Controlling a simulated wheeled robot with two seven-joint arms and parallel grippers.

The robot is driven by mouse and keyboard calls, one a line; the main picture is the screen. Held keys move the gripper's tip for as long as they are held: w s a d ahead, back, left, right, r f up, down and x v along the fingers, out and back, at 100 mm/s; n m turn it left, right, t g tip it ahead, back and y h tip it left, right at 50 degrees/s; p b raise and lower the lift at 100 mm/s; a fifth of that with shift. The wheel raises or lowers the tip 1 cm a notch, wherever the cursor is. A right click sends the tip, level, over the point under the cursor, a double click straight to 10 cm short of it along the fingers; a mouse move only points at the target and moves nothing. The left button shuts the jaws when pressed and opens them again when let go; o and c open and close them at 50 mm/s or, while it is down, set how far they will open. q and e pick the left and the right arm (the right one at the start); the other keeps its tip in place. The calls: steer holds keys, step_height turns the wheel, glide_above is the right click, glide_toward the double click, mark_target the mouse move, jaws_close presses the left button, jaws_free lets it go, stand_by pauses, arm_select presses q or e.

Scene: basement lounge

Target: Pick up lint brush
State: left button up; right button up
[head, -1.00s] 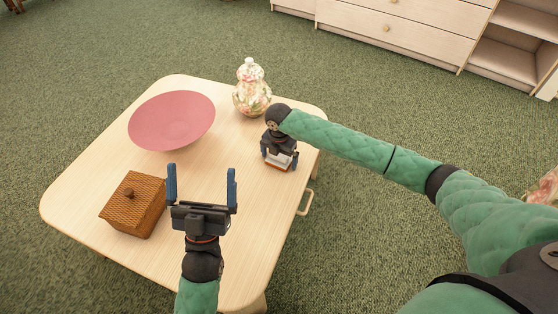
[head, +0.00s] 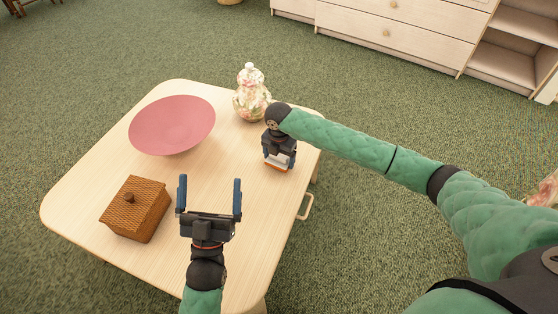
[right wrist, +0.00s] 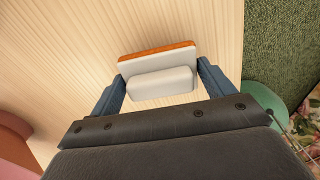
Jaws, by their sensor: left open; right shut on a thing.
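The lint brush (right wrist: 157,62), a white block with an orange edge, lies on the table between the fingers of my right gripper (right wrist: 161,85) in the right wrist view. In the head view the brush (head: 279,162) shows below my right gripper (head: 279,155), which hides part of it. The right gripper is shut on the brush; I cannot tell whether the brush touches the table. My left gripper (head: 209,200) is open and empty over the front part of the table.
The pale wooden table (head: 225,175) also holds a pink bowl (head: 172,124), a brown woven box with a lid (head: 135,208) and a floral jar (head: 251,95). The jar stands close behind my right gripper. The table's right edge is near the brush.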

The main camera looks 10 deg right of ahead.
step_height(320, 180, up, 7)
steer(key=shift+f+p, duration=0.1)
steer(key=shift+p, duration=0.45)
arm_select(q)
step_height(320, 180, down, 14)
steer(key=w+d+g+y, duration=0.1)
steer(key=w+g, duration=0.1)
steer(key=g, duration=0.3)
steer(key=shift+w+d+r, duration=0.15)
steer(key=shift+w+d, duration=0.05)
steer(key=shift+w, duration=0.2)
arm_select(e)
steer(key=shift+r, duration=0.45)
